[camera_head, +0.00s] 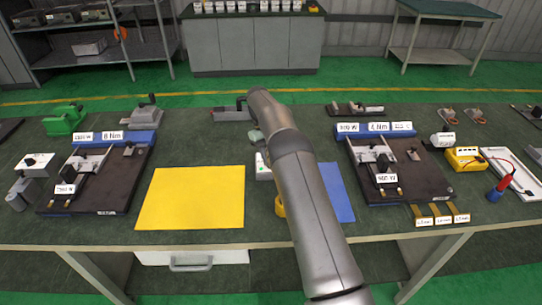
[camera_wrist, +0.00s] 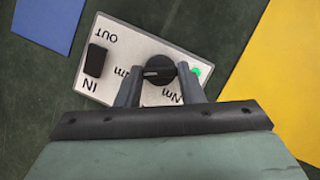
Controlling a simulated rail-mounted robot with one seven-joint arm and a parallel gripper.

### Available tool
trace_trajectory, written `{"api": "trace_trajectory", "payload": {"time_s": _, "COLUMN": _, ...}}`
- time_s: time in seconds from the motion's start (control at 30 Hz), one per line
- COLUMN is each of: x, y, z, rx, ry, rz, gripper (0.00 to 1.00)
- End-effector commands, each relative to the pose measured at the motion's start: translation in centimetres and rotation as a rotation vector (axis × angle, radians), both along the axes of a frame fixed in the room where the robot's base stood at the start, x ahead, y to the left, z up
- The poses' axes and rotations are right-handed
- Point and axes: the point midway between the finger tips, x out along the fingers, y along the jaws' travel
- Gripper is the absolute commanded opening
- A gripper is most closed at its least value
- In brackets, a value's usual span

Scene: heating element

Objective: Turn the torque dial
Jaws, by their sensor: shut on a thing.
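The torque dial (camera_wrist: 158,68) is a round black knob on a white box (camera_wrist: 122,52). The box has "IN" and "OUT" lettering, "Nm" labels, a black switch (camera_wrist: 96,60) and a small green light (camera_wrist: 196,70). My gripper (camera_wrist: 160,80) is shut on the dial in the wrist view, one finger on each side. In the head view the white box (camera_head: 263,168) stands on the table between the yellow and blue sheets. My arm crosses in front there, and the dial cannot be made out.
A yellow sheet (camera_head: 192,197) lies left of the box and a blue sheet (camera_head: 336,192) lies right of it. Dark fixture boards (camera_head: 95,180) and (camera_head: 410,172) stand farther out on both sides. Several tools and parts line the table's back edge.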

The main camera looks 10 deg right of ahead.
Motion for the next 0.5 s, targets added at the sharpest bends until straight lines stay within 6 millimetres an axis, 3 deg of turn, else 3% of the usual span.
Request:
{"api": "trace_trajectory", "payload": {"time_s": 0.07, "x": 0.03, "y": 0.0, "z": 0.06, "rx": 0.0, "ry": -0.001, "rz": -0.002, "gripper": 0.12}}
{"api": "trace_trajectory", "payload": {"time_s": 0.1, "x": 0.03, "y": 0.0, "z": 0.06, "rx": 0.0, "ry": -0.001, "rz": -0.002, "gripper": 0.4}}
{"api": "trace_trajectory", "payload": {"time_s": 0.17, "x": 0.03, "y": 0.0, "z": 0.06, "rx": 0.0, "ry": -0.001, "rz": -0.001, "gripper": 0.56}}
{"api": "trace_trajectory", "payload": {"time_s": 0.5, "x": 0.03, "y": 0.0, "z": 0.18, "rx": -0.001, "ry": -0.001, "rz": 0.0, "gripper": 0.56}}
